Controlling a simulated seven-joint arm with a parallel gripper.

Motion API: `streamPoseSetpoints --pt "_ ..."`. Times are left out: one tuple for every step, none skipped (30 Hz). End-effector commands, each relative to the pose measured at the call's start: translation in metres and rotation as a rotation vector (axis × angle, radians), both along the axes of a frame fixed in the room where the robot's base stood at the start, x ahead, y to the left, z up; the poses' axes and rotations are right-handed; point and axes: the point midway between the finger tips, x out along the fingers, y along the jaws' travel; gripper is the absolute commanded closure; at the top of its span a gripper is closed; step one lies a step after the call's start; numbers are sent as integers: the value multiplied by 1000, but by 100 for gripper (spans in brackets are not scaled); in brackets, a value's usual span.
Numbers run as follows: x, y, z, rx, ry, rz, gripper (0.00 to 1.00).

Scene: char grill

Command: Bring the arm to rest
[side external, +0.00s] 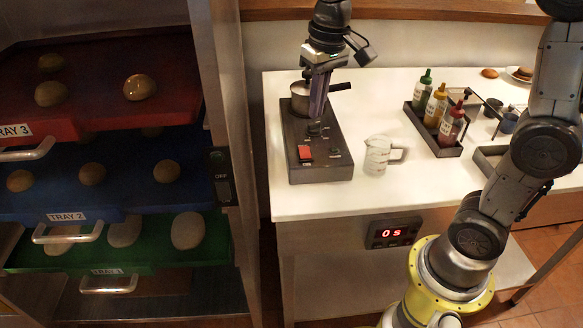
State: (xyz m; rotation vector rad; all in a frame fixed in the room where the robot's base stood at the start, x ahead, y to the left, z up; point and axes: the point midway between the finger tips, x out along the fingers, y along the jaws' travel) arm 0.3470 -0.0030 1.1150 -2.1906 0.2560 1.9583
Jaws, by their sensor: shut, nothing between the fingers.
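My gripper (317,110) points down at the upper middle of the side external view, its fingers together and empty. It is in front of or above a dark cooking unit (320,160) with a red switch. A small metal pot (301,92) with a black handle (341,86) sits at the far end of this unit, partly hidden by my fingers. I cannot tell whether the fingers touch the pot or the unit.
A white pitcher (378,156) stands right of the unit. A black rack (433,137) holds sauce bottles further right. A rack with red, blue and green trays (103,205) of dough pieces stands at left. Clear white counter (330,205) lies in front.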

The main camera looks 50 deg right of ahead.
Motion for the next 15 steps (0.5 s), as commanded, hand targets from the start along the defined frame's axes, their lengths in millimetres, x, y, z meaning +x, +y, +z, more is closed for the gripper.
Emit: streamPoseSetpoints --pt "-18 1 14 -1 -45 5 100" --pt "-29 1 20 -2 -68 10 100" --pt "-43 1 26 -3 -99 18 100" --pt "-54 1 29 -5 -121 25 100" --pt "-65 2 31 -6 -143 33 100" --pt "-79 2 33 -10 -174 45 100" --pt "-90 2 33 -12 -196 55 100" --pt "-101 2 33 -14 -217 64 100" --pt "-115 2 32 -19 -248 80 100" --pt "-125 3 29 -22 -268 91 100" --pt "-134 3 26 -27 -288 103 100" --pt "-146 3 21 -32 -312 120 100" --pt "-154 3 16 -37 -329 132 100" --pt "-162 3 11 -41 -344 146 100" --pt "-170 3 4 -47 -357 161 100"
